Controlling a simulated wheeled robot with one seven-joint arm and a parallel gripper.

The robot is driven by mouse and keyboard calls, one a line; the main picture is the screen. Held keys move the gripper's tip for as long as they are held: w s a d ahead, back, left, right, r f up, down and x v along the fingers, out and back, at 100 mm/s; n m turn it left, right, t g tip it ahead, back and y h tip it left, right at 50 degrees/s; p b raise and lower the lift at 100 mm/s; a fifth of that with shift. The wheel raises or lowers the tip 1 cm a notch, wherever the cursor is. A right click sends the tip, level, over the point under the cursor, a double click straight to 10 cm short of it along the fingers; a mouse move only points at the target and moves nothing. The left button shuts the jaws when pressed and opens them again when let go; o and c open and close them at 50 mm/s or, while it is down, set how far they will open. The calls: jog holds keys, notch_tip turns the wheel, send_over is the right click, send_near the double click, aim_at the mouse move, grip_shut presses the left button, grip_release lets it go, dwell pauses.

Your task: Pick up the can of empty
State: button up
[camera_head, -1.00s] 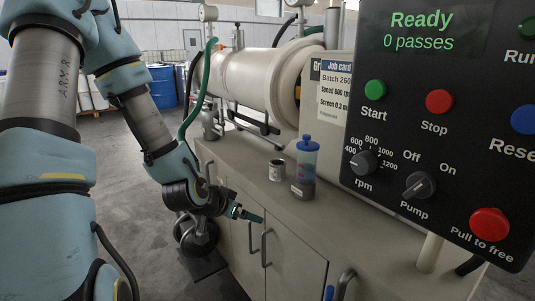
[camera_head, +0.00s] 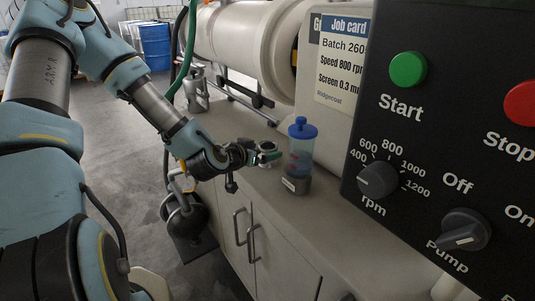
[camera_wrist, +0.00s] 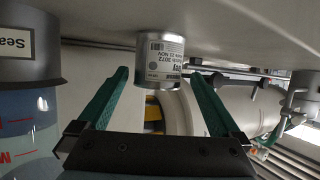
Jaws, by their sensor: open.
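The small can (camera_head: 267,147) stands on the bench top, partly hidden by my gripper in the head view. In the wrist view, which is upside down, the grey can (camera_wrist: 160,60) carries a white printed label with a barcode; only part of its text reads. My gripper (camera_head: 258,156) is open and level at the can. In the wrist view its green fingers (camera_wrist: 160,78) point at the can, one to each side, with gaps to both sides. I cannot tell how far the can is between them.
A blue-capped clear bottle (camera_head: 301,150) on a grey base stands right beside the can; its base also shows close at left in the wrist view (camera_wrist: 30,65). A control panel (camera_head: 450,130) fills the right. A metal vessel (camera_head: 196,90) stands further back on the bench.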

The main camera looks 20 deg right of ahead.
aim_at(265, 147)
jog(key=shift+p+x, duration=0.9)
jog(key=shift+x, duration=1.65)
jog(key=shift+s+f, duration=0.1)
jog(key=shift+f, duration=0.05)
jog(key=c, duration=1.3)
